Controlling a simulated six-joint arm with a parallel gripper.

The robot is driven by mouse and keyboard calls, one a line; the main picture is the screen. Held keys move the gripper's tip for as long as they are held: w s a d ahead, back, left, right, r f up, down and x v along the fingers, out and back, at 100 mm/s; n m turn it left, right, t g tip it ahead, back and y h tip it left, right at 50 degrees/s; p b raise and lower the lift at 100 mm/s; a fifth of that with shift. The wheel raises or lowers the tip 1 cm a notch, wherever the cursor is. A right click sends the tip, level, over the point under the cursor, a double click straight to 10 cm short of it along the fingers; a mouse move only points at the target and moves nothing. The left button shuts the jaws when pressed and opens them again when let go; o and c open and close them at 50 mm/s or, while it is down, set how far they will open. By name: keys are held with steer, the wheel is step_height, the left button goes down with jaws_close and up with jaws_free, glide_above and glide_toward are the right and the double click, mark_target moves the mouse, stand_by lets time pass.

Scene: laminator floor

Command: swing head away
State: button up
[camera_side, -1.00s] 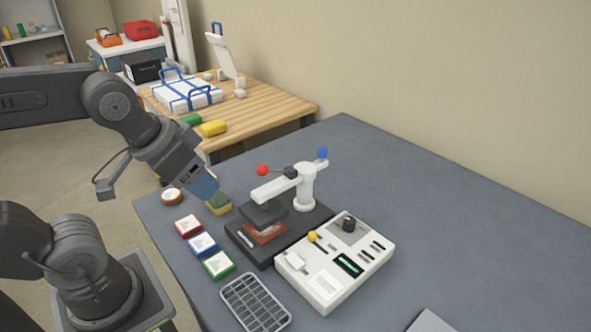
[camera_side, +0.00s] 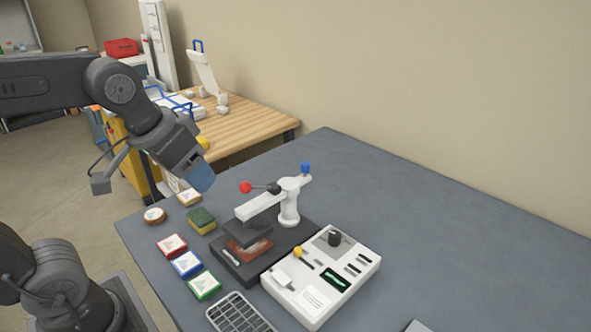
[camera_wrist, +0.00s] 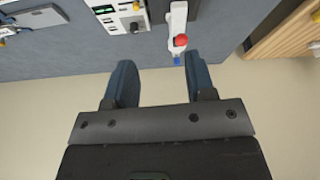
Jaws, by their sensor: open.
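The press stands on a dark base (camera_side: 223,266). Its white head arm (camera_side: 262,205) reaches from a white post (camera_side: 290,207) over a dark pressing head (camera_side: 247,231). A reddish piece (camera_side: 250,250) lies under the head. A red ball knob (camera_side: 246,187) and a blue knob (camera_side: 306,168) show at the top. My gripper (camera_side: 202,181) is above and left of the red knob, apart from it. In the wrist view my gripper (camera_wrist: 160,75) has its blue fingers wide apart with nothing between them. The red knob (camera_wrist: 181,41) is beyond the fingertips, nearer the right finger.
A white control box (camera_side: 320,275) with a yellow knob adjoins the press. Red, blue and green-edged blocks (camera_side: 187,264), a sponge (camera_side: 201,220) and a wire rack (camera_side: 238,314) lie left and in front. The grey table (camera_side: 440,240) is clear on the right.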

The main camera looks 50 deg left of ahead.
steer(key=w+r+n+g, duration=0.2)
steer(key=w+r, duration=0.3)
steer(key=w, duration=0.5)
steer(key=n+g, duration=0.3)
steer(key=n, duration=0.3)
glide_above(305, 163)
step_height(305, 163, down, 4)
step_height(305, 163, down, 14)
steer(key=shift+d+r, duration=0.1)
steer(key=shift+r, duration=0.15)
steer(key=shift+c, duration=0.5)
jaws_close()
